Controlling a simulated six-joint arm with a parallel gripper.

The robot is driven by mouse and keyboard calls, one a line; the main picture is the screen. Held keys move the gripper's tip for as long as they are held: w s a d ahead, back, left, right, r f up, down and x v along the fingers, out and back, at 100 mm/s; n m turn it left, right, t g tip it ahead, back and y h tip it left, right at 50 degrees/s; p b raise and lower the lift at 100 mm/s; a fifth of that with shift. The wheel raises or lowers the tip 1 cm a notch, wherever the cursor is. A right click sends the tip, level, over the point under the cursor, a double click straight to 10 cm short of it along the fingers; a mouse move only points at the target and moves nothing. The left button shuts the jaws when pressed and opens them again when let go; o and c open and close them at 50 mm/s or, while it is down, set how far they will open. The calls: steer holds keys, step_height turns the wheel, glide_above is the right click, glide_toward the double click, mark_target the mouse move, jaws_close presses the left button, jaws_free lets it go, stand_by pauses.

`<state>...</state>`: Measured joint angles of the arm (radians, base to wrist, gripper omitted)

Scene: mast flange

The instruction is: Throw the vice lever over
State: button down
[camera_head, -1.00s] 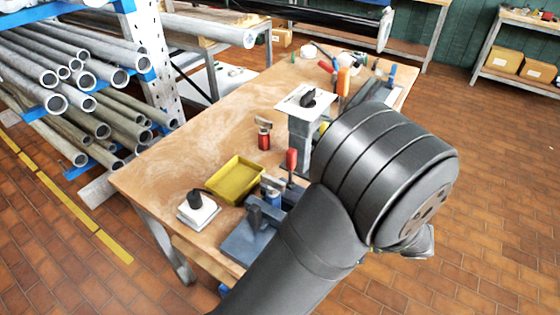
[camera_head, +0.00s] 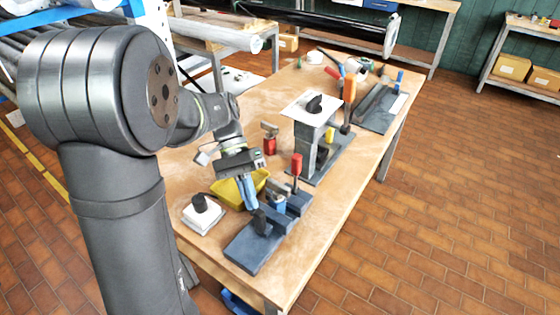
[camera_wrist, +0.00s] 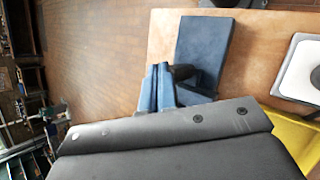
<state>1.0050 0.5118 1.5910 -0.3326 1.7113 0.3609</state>
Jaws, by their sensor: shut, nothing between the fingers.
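The vice (camera_head: 247,250) is a blue-grey block on a flat plate at the near edge of the bench. It has a dark knob, and an upright lever with a red handle (camera_head: 296,166) stands at its far side. My gripper (camera_head: 251,206) points down with its blue fingers together and empty, beside the vice and left of the red handle. Whether the fingertips touch the vice is unclear. In the wrist view, the shut fingers (camera_wrist: 157,70) appear in front of the vice plate (camera_wrist: 205,45); the red handle is not visible there.
A yellow tray (camera_head: 228,193) lies partly behind my gripper. A white box with a black knob (camera_head: 202,213) is to the left. A grey post with a white top (camera_head: 304,140), a red item (camera_head: 270,144) and an orange-handled tool (camera_head: 349,90) stand farther back. The bench's right edge is clear.

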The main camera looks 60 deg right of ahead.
mark_target(296, 175)
steer(key=w+d+f+n+g+h, duration=0.2)
steer(key=w+d+n+g+h, duration=0.5)
steer(key=w+h, duration=0.8)
steer(key=s+d+t+h, duration=0.1)
steer(key=s+d, duration=0.3)
steer(key=s, duration=0.2)
steer(key=s+d+m+h, duration=0.1)
steer(key=s+d, duration=0.3)
steer(key=s, duration=0.3)
steer(key=shift+d+t, duration=0.2)
steer(key=shift+t, duration=0.2)
